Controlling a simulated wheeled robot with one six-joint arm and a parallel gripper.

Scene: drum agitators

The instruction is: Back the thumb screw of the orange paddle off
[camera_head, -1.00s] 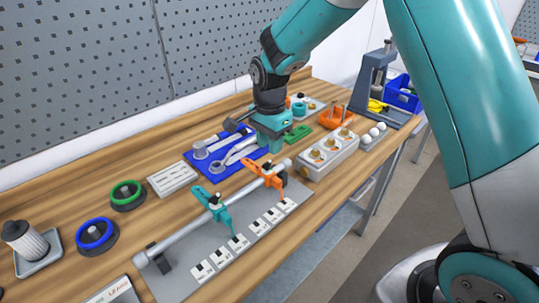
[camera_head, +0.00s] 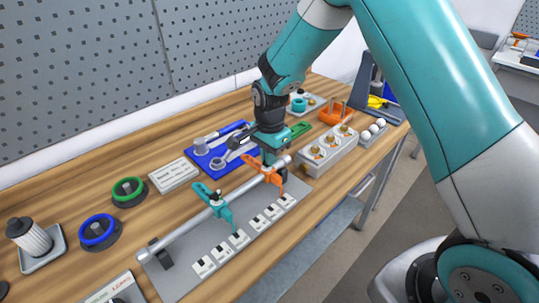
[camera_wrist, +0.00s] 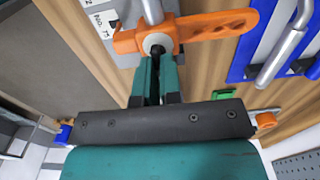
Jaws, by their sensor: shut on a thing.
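The orange paddle (camera_head: 264,174) is clamped on the grey shaft (camera_head: 188,228), towards its right end. It also shows in the wrist view (camera_wrist: 215,24), its arm pointing right. My gripper (camera_wrist: 156,52) is right at the paddle's hub, with its two teal fingers close together on the thumb screw (camera_wrist: 157,42). Only the round grey end of the screw shows between the fingertips. In the head view my gripper (camera_head: 268,155) hides the screw. The teal paddle (camera_head: 217,204) sits on the same shaft further left.
A row of white label blocks (camera_head: 239,239) lies on the grey plate in front of the shaft. A blue tray (camera_head: 212,150) with tools is behind, and a light block with round fittings (camera_head: 330,150) is to the right. Green (camera_head: 128,190) and blue rings lie left.

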